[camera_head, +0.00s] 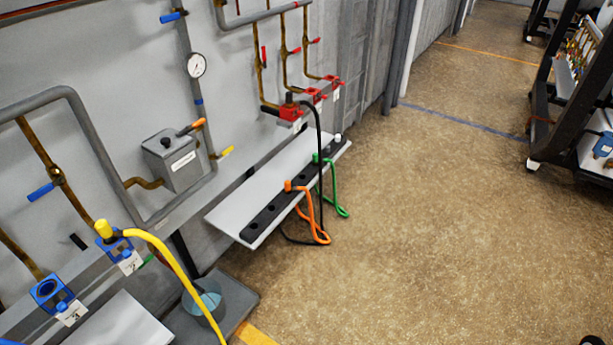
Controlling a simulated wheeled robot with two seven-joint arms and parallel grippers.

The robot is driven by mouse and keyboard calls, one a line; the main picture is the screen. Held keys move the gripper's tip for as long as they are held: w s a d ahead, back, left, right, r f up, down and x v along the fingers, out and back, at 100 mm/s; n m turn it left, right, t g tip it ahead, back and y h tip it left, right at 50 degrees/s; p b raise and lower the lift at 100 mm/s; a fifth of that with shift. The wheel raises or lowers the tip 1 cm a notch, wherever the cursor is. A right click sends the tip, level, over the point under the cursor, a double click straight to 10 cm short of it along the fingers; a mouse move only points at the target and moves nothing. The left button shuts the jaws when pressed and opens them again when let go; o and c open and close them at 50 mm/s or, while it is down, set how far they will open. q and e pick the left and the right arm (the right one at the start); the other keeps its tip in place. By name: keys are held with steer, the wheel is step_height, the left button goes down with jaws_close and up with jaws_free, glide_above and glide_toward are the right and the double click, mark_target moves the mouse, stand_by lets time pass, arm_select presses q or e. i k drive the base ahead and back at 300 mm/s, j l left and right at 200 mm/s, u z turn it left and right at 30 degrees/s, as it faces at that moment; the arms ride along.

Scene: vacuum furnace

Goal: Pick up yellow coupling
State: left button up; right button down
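The yellow coupling (104,229) is at the lower left, a short yellow cylinder at the blue wall-side socket block (118,248) with a white tag. Whether it is seated in the block or only overlaps it in the picture, I cannot tell. A yellow hose (185,277) runs from it to the right and down, out of the bottom edge. Neither of my grippers is in view.
A second blue block (50,290) sits further left. A grey shelf (225,213) carries a black rack (265,217) with orange and green couplings and hoses. Red blocks (290,111) are further back. A bucket (203,303) stands below. Open floor (440,220) lies to the right.

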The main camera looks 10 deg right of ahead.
mark_target(105, 229)
steer(key=u, duration=0.25)
steer(key=i+l+u, duration=0.2)
steer(key=u, duration=0.3)
steer(key=i+l+u, duration=0.3)
steer(key=u, duration=0.2)
steer(key=i+l+u, duration=0.15)
steer(key=l+u, duration=0.35)
steer(key=j, duration=0.1)
